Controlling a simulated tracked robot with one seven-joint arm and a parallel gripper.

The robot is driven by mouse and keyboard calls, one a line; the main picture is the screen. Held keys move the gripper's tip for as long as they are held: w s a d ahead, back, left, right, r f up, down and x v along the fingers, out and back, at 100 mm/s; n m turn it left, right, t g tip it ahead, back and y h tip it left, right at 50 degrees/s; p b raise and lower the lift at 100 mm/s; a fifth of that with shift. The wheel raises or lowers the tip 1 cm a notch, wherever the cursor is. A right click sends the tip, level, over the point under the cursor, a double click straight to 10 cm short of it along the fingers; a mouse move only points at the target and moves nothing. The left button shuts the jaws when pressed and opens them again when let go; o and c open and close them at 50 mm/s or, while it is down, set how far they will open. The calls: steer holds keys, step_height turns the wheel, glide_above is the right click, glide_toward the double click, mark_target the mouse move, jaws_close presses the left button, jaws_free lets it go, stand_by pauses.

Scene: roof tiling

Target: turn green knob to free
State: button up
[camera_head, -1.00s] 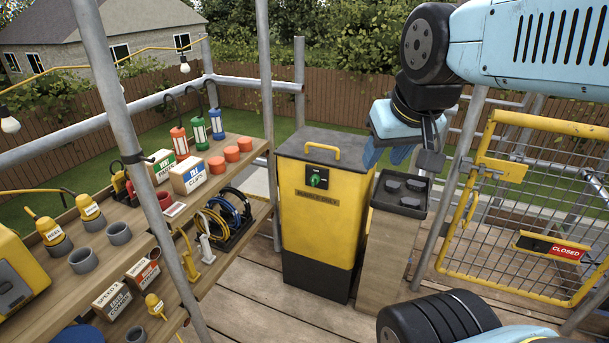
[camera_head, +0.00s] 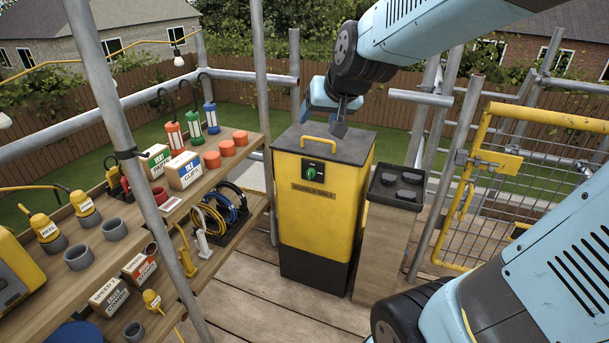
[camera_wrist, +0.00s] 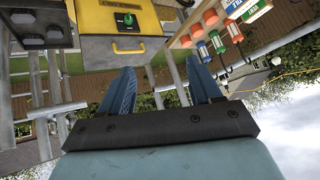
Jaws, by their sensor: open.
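The green knob (camera_head: 309,172) sits on a small dark plate on the upper front of the yellow bin (camera_head: 318,230), which has a dark lid and a yellow handle (camera_head: 318,145). The knob also shows in the wrist view (camera_wrist: 128,19), near the top, with the bin upside down. The knob's label is too small to read. My gripper (camera_head: 340,128) hangs above the back right of the bin's lid, apart from the knob. In the wrist view its two blue fingers (camera_wrist: 163,76) are spread apart with nothing between them.
A wooden pedestal with a dark tray (camera_head: 397,189) stands right of the bin. Shelves (camera_head: 150,225) with lamps, boxes and cups stand at left behind a scaffold pole (camera_head: 125,140). A yellow mesh gate (camera_head: 500,190) is at right. The deck in front is clear.

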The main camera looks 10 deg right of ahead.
mark_target(308, 175)
steer(key=w+a+f+m+t+h, duration=0.2)
steer(key=w+f, duration=0.5)
steer(key=w, duration=0.4)
steer(key=w+a+f+m+t+h, duration=0.1)
steer(key=w+a+f+m+t, duration=0.1)
steer(key=w+f, duration=0.75)
step_height(308, 175, down, 21)
steer(key=d+m+t+h, duration=0.2)
steer(key=h, duration=0.7)
steer(key=x, duration=1.3)
steer(key=shift+w+r, duration=0.15)
steer(key=shift+c, duration=0.2)
steer(key=c, duration=0.9)
steer(key=shift+a, duration=0.25)
steer(key=shift+c, duration=0.4)
steer(key=shift+d+m, duration=0.1)
steer(key=shift+m, duration=0.2)
